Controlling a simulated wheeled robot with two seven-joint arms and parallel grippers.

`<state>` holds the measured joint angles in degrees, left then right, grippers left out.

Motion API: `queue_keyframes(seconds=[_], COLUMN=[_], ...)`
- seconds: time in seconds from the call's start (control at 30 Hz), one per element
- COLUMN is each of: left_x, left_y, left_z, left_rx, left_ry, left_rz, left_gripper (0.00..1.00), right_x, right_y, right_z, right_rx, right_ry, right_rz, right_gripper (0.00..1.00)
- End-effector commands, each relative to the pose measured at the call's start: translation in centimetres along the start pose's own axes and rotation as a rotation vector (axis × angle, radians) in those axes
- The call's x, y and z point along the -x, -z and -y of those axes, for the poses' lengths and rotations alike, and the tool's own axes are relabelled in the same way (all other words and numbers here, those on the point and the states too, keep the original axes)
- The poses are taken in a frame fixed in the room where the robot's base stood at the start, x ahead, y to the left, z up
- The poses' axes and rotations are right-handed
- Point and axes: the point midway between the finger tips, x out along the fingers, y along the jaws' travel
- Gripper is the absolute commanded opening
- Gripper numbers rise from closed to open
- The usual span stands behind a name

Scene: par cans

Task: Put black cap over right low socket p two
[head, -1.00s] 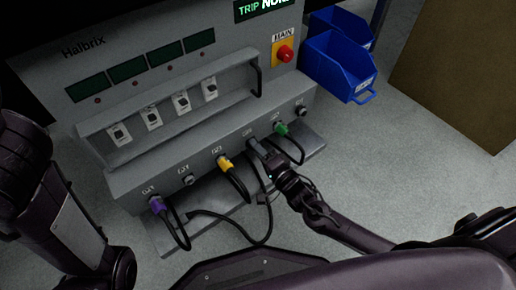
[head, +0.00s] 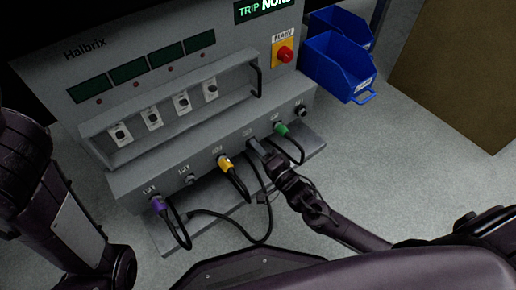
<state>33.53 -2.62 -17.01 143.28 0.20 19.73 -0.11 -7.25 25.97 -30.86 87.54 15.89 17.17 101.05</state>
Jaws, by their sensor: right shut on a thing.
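My right gripper (head: 257,148) is at the lower socket row of the grey panel, between the yellow plug (head: 224,162) and the green plug (head: 281,129). It is shut on a dark thing that its fingers mostly hide; I cannot tell whether this is the black cap. A black cable (head: 268,226) loops up to just beside these fingers. A bare socket (head: 300,110) is at the right end of the row and another (head: 190,179) lies left of the yellow plug. The socket labels are too small to read surely. My left gripper is out of view; only its arm shows.
A purple plug (head: 158,204) sits at the row's left end. Cables hang over the lower ledge (head: 222,203). A handle rail (head: 190,118) stands out above the sockets. Blue bins (head: 338,68) and a red main knob (head: 285,54) are at upper right.

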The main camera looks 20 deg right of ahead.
Motion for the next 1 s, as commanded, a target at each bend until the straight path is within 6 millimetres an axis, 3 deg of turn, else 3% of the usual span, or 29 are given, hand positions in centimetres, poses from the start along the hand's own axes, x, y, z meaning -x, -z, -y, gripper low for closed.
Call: queue_keyframes(seconds=[1.0], left_x=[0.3], left_y=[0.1], left_z=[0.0], left_rx=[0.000], left_ry=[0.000], left_rz=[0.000], left_gripper=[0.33], right_x=[-1.1], right_y=[0.0], right_z=[-0.1], right_rx=[0.001], right_ry=[-0.001], right_rz=[0.000], right_gripper=[0.08])
